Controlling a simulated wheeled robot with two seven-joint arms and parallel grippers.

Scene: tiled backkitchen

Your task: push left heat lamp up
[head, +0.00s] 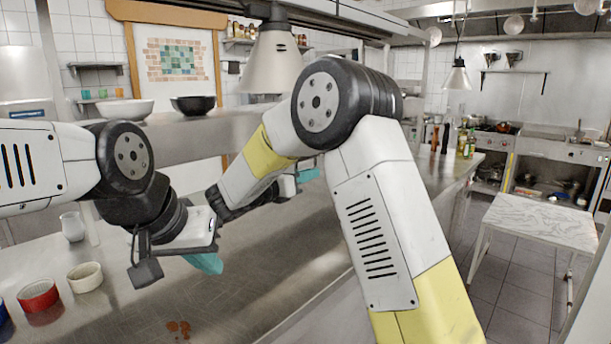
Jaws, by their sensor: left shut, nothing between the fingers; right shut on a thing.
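The left heat lamp (272,62) is a pale metal cone that hangs near the top middle. Its lower right edge is close to or behind my right elbow in the picture; I cannot tell if they touch. My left gripper (204,263) is low over the counter at left, well below the lamp, shut and empty, with a teal tip pointing down right. My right gripper (296,182) is mostly hidden behind my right forearm, below the lamp. A second heat lamp (457,76) hangs further right.
A steel counter (225,305) runs below my arms. A red bowl (38,297), a cream bowl (85,277) and a glass (72,227) stand at left. A shelf above holds a white bowl (125,110) and a black bowl (193,105). A small table (540,222) stands at right.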

